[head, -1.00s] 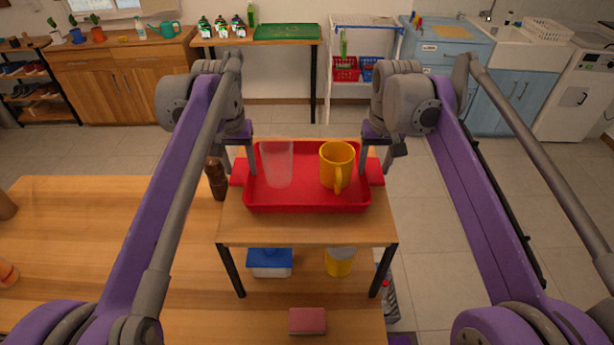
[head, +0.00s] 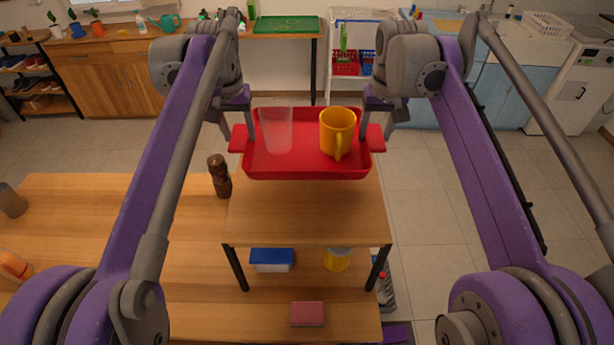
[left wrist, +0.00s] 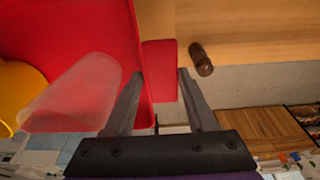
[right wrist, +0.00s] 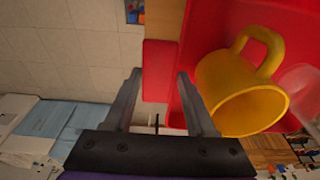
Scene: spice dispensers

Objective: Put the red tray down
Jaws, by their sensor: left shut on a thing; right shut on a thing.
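The red tray (head: 306,165) is held level between my two grippers, above the far part of a small wooden shelf stand (head: 306,215). A clear glass (head: 277,132) and a yellow mug (head: 338,132) stand upright in it. My left gripper (head: 240,132) is shut on the tray's left handle; the handle (left wrist: 160,72) shows between the fingers in the left wrist view. My right gripper (head: 374,130) is shut on the right handle, which shows in the right wrist view (right wrist: 158,70). The mug (right wrist: 240,90) is close to the right gripper.
A brown pepper mill (head: 219,177) stands just left of the stand on the wooden table (head: 100,220). Under the stand's top are a blue-lidded box (head: 271,260) and a yellow container (head: 338,259). The near part of the stand's top is bare.

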